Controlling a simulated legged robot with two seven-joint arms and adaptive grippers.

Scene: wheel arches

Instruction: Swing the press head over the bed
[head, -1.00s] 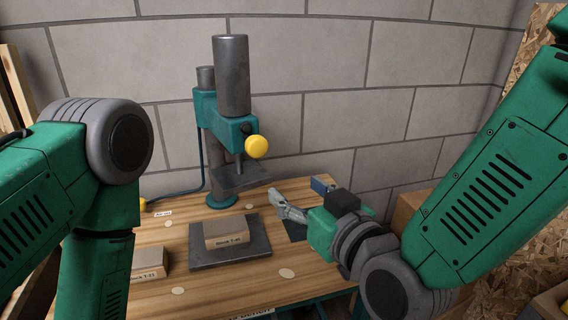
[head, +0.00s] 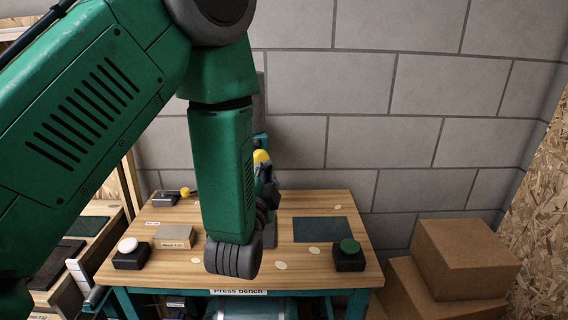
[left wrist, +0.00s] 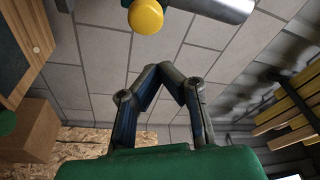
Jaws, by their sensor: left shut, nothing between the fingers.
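The press is mostly hidden behind my left arm in the head view; its yellow knob (head: 262,156) shows just past the forearm. In the left wrist view the yellow knob (left wrist: 145,17) and a grey metal cylinder (left wrist: 215,8) of the press head are at the top edge. My left gripper (left wrist: 160,70) is shut and empty, its fingertips below the knob in that picture and apart from it. The bed is hidden or nearly so behind my arm, so I cannot tell how the head stands over it. My right gripper is out of view.
On the wooden bench (head: 300,205) are a labelled block (head: 175,237), a white-button box (head: 130,252), a green-button box (head: 348,252) and a dark mat (head: 322,230). Cardboard boxes (head: 462,262) stand at right. A block wall (head: 390,110) is behind.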

